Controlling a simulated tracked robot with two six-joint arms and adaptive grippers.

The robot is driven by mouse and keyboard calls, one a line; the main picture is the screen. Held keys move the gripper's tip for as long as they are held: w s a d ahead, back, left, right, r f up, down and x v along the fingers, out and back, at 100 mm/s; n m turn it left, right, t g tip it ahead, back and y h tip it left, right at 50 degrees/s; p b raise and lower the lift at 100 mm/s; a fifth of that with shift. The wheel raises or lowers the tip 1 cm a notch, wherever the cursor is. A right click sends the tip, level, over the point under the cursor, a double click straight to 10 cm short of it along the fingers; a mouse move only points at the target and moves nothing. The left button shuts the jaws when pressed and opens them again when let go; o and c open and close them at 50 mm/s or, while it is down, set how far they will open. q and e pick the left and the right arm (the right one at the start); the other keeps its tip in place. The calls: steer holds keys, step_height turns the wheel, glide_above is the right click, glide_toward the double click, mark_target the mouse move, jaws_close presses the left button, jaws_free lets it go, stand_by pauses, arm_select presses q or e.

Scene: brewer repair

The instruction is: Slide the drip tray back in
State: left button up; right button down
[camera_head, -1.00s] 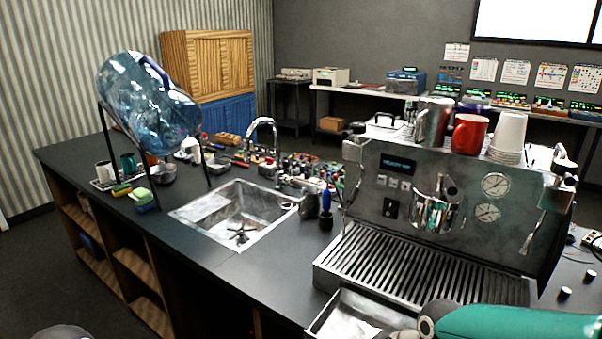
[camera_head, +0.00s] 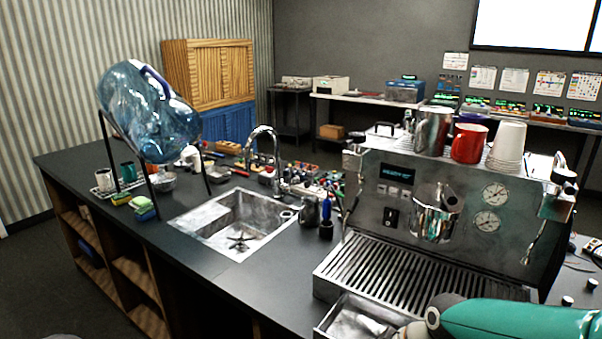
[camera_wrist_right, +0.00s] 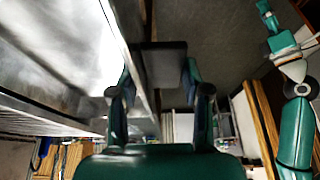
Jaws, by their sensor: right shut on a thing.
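The metal drip tray (camera_head: 345,320) sticks out at the front of the espresso machine (camera_head: 440,205), below the slatted grille, partly pulled out. Its shallow basin is visible; its right part is hidden behind my right arm. My right gripper (camera_head: 410,331) is at the tray's front, mostly cut off by the lower picture edge. In the right wrist view, the fingers of my right gripper (camera_wrist_right: 160,92) are shut on a dark tab-like handle (camera_wrist_right: 164,62) at the edge of the bright tray (camera_wrist_right: 65,50).
The slatted grille (camera_head: 425,280) lies above the tray. A red mug (camera_head: 468,143), steel pitcher and stacked cups stand on the machine. A sink (camera_head: 235,222) and a tilted blue water bottle (camera_head: 148,112) are to the left. The dark counter (camera_head: 262,283) left of the tray is clear.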

steer(key=shift+w+d, duration=0.1)
steer(key=shift+w+d+p, duration=0.15)
steer(key=shift+w+d, duration=0.45)
steer(key=shift+w, duration=0.3)
steer(key=shift+w+d+p, duration=0.15)
steer(key=shift+w+d, duration=0.45)
steer(key=shift+w, duration=0.25)
steer(key=shift+w+d+p, duration=0.25)
steer(key=shift+w+d, duration=0.4)
steer(key=shift+w, duration=0.3)
steer(key=shift+w+d+p, duration=0.25)
steer(key=shift+w+d, duration=0.35)
steer(key=shift+w, duration=0.3)
steer(key=shift+w, duration=0.1)
